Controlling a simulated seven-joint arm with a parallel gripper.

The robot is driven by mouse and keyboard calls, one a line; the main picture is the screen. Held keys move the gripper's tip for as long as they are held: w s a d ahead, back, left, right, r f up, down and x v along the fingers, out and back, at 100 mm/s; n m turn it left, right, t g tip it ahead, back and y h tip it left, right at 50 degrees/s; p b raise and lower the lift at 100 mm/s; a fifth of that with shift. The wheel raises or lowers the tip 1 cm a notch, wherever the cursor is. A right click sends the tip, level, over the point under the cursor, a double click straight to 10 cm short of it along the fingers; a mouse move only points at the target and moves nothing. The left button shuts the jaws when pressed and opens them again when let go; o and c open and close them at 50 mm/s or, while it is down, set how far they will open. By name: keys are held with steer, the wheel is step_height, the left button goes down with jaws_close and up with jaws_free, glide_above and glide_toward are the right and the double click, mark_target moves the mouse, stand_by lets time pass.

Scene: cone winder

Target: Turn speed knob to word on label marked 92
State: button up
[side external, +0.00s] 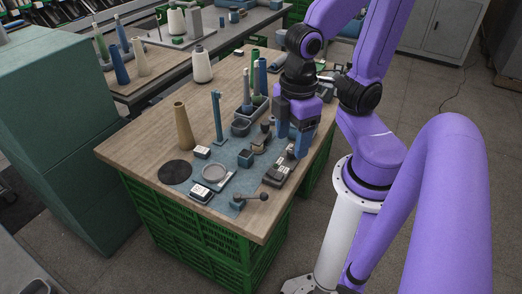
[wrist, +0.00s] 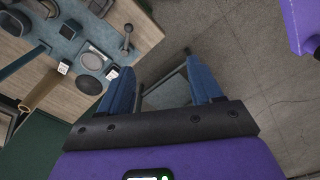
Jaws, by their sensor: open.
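My gripper (side external: 292,146) is open and points down above the right side of the workbench. In the wrist view its two blue fingers (wrist: 159,62) are apart with nothing between them. A lever with a dark ball end (side external: 252,198) stands at the bench's near corner; it also shows in the wrist view (wrist: 127,40). A dark box with small fittings (side external: 275,175) sits just below the fingers in the side view. Small label cards (side external: 201,152) and (side external: 201,191) lie by a round grey dish (side external: 214,172). The text and the number 92 are too small to read. I cannot tell which part is the speed knob.
A tan cone (side external: 184,128) and a black disc (side external: 175,172) stand at the bench's left. A blue post (side external: 217,118) rises mid-bench. Several thread cones and trays stand behind. Green crates (side external: 200,235) support the wooden top (side external: 140,150). Bare wood shows around the blue mat.

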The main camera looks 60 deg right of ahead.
steer(key=w+d+f+m, duration=0.3)
steer(key=w+d+m, duration=0.1)
steer(key=w+m, duration=0.25)
steer(key=m, duration=1.7)
glide_above(293, 149)
step_height(293, 149, down, 8)
steer(key=shift+a+f, duration=0.15)
steer(key=shift+f, duration=8.55)
steer(key=c, duration=1.1)
